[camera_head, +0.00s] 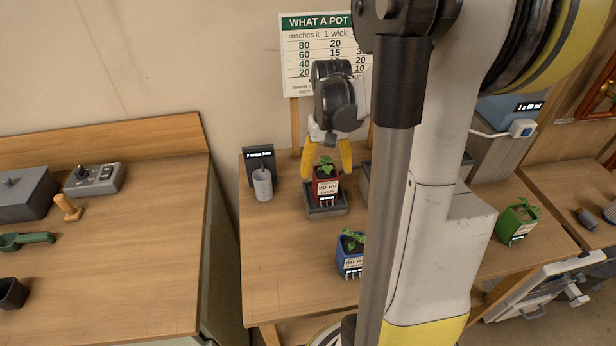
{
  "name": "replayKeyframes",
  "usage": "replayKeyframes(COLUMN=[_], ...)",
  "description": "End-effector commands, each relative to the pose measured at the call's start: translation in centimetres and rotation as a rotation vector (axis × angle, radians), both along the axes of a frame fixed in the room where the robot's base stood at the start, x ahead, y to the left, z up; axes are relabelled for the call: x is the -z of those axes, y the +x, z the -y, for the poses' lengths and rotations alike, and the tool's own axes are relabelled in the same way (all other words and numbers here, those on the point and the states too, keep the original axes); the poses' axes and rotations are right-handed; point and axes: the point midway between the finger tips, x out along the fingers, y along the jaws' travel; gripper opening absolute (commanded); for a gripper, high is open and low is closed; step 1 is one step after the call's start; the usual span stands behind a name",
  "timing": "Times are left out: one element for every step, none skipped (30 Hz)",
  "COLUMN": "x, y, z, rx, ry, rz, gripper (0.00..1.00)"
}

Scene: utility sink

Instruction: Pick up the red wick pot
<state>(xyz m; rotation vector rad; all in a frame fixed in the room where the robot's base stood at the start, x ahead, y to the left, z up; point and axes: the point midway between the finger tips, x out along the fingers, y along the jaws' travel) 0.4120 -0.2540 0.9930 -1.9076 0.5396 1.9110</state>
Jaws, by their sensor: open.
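The red wick pot (326,186) holds a small green plant and has a white label on its front. It stands upright in a dark grey tray (327,211) near the back of the wooden bench. My gripper (326,170) has yellow fingers and is open. It is just above the red pot, with one finger to each side of the plant. I cannot tell whether the fingers touch the pot.
A blue pot (350,255) stands nearer the front and a green pot (517,221) to the right. A grey cup (262,184) and a small dark sign (258,160) are at left. A wall chart (305,60) hangs behind. My arm hides the bench's middle.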

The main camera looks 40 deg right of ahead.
Motion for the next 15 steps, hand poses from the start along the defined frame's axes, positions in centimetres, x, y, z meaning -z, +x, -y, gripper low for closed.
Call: replayKeyframes(x=[1.1, 1.5, 1.9, 2.1, 2.2, 2.4, 2.5, 2.7, 3.1, 3.4, 3.9, 4.5, 5.1, 5.6, 6.3], y=[0.1, 0.1, 0.1, 0.1, 0.1, 0.0, 0.0, 0.0, 0.0, 0.0, 0.0, 0.0, 0.0, -0.1, -0.1], z=[0.0, 0.0, 0.0, 0.0, 0.0, 0.0, 0.0, 0.0, -0.1, -0.1, -0.1, -0.1, -0.1, -0.1, -0.1], rx=[0.0, 0.0, -0.001, -0.001, -0.001, -0.001, -0.001, -0.001, -0.001, -0.001, -0.001, -0.001, -0.001, -0.001, -0.001], ry=[0.0, -0.001, -0.001, -0.001, -0.001, -0.001, -0.001, -0.001, -0.001, -0.001, -0.001, -0.001, -0.001, -0.001, -0.001], rz=[0.0, 0.001, 0.001, 0.001, 0.001, 0.001, 0.001, 0.001, 0.001, 0.002, 0.002, 0.002, 0.002, 0.002, 0.002], gripper=[0.79, 0.79, 0.79, 0.79, 0.79, 0.79, 0.79, 0.79, 0.79, 0.79, 0.79, 0.79, 0.79, 0.79, 0.79])
